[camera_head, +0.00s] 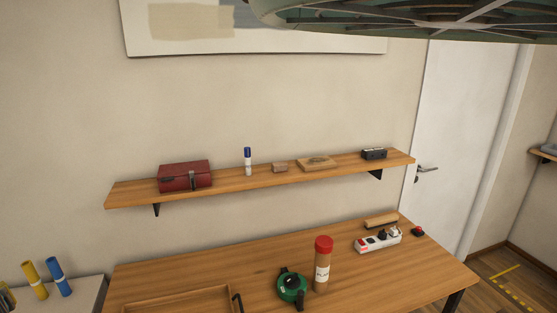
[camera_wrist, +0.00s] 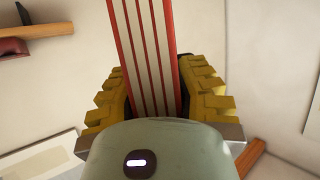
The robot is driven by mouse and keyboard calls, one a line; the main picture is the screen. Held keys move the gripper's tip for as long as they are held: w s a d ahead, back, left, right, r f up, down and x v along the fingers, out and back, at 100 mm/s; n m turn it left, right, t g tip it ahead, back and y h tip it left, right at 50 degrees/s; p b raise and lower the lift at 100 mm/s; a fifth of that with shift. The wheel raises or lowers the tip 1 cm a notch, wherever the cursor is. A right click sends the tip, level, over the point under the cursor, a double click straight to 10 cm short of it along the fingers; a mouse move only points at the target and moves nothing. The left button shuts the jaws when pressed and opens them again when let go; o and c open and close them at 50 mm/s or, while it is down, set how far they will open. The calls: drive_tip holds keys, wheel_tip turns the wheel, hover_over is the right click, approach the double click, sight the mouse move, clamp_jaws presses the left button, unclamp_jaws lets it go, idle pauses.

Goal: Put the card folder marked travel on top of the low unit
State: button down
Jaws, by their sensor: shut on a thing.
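In the wrist view, my gripper (camera_wrist: 155,100) has its yellow padded jaws on both sides of a red-edged thing with pale layers, seen edge-on (camera_wrist: 150,50). It looks like the card folder; no travel marking shows. It reaches up out of the picture, so its far end is hidden. My gripper and the folder do not show in the head view. A pale-topped unit (camera_head: 85,296) at the lower left of the head view may be the low unit; only its top corner is in view.
Yellow (camera_head: 34,279) and blue (camera_head: 58,277) tubes stand on the pale unit. The wooden desk (camera_head: 215,264) holds a tray (camera_head: 180,301), green reel (camera_head: 291,287), red-capped tube (camera_head: 322,265) and power strip (camera_head: 378,241). The wall shelf (camera_head: 230,184) bears a red case (camera_head: 185,177) and small items.

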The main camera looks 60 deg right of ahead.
wheel_tip(320, 180, up, 13)
drive_tip(key=p, duration=1)
drive_tip(key=shift+p, duration=0.4)
